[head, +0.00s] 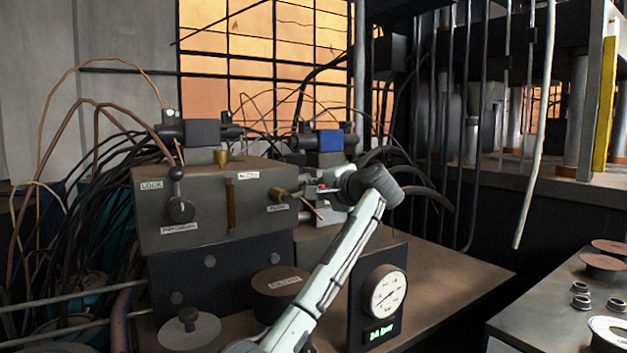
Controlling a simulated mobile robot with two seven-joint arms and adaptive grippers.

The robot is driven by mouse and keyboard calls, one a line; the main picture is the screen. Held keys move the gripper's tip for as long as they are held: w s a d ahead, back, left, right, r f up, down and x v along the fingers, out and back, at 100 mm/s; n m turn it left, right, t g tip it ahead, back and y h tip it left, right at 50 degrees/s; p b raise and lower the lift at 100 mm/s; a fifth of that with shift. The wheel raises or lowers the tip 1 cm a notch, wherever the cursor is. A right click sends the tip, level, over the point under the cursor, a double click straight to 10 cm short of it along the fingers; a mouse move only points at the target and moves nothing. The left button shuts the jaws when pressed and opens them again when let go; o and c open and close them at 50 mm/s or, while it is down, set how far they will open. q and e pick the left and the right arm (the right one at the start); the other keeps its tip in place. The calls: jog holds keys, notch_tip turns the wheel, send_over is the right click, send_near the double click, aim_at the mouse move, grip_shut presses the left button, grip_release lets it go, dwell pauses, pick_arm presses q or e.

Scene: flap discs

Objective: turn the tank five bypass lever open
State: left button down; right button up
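A grey valve block (215,205) stands left of centre on the bench. On its front left is a black lever (177,188) with a ball end pointing up, above a round hub with a small label too blurred to read. No label that I can read says tank five or bypass. My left arm reaches up from the bottom, and my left gripper (328,189) is right of the brass knob, near a small red-tipped part (321,186). Its fingers are too small and hidden to judge. My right gripper is out of view.
A pressure gauge (386,292) on a dark panel stands right of my arm. A lidded pot (280,285) and a round disc (188,330) are in front of the block. Cables crowd the left. The bench (450,275) is clear right of the gauge.

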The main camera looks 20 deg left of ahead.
pick_arm(q)
jog(key=shift+w+d+f+m, duration=0.15)
jog(key=shift+f+m, duration=0.1)
jog(key=shift+m, duration=0.35)
jog(key=shift+w+d+f+m, duration=0.1)
jog(key=shift+f+m, duration=0.1)
jog(key=shift+m, duration=0.4)
jog(key=shift+f, duration=0.1)
jog(key=c, duration=1.7)
grip_release()
jog(key=shift+d, duration=0.1)
jog(key=shift+o, duration=0.6)
jog(key=shift+f, duration=0.2)
jog(key=v, duration=1.2)
jog(key=shift+w+d, duration=0.1)
